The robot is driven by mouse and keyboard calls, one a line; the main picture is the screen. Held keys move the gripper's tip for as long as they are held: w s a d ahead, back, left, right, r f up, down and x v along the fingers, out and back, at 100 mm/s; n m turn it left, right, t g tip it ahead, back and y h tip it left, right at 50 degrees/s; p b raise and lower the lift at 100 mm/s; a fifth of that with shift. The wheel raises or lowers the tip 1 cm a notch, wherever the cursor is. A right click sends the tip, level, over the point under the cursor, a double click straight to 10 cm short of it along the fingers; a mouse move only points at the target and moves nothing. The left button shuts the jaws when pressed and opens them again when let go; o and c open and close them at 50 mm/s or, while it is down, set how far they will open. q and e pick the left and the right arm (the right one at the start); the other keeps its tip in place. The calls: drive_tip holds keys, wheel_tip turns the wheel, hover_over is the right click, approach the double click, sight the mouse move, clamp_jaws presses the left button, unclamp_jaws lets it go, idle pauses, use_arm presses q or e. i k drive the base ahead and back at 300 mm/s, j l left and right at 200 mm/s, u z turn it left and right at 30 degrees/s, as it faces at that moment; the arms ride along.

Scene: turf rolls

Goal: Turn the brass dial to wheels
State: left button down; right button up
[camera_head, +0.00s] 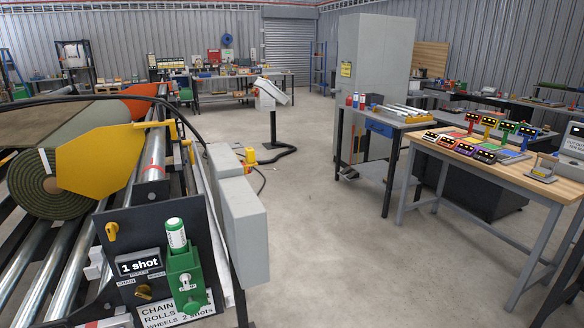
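A brass dial (144,292) sits low on the dark upright panel (132,218) at the lower left, below a small display (139,264) that reads "1 shot". Small white labels ring the dial; the left one reads "CHAIN", and the others are too small to read surely. The dial's pointing direction is too small to tell. A white sign (165,313) below lists chain, rolls and wheels with "2 shots" at the bottom; the green holder partly covers it. Neither of my grippers is in view.
A green holder (186,275) with a green-and-white canister (176,234) stands right of the dial. A yellow knob (112,230) is above the display. Grey boxes (242,218) stand to the right. The turf roll (45,184) and metal rollers lie behind. The central floor is clear.

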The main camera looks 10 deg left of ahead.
sight(144, 291)
drive_tip(key=u, duration=1.3)
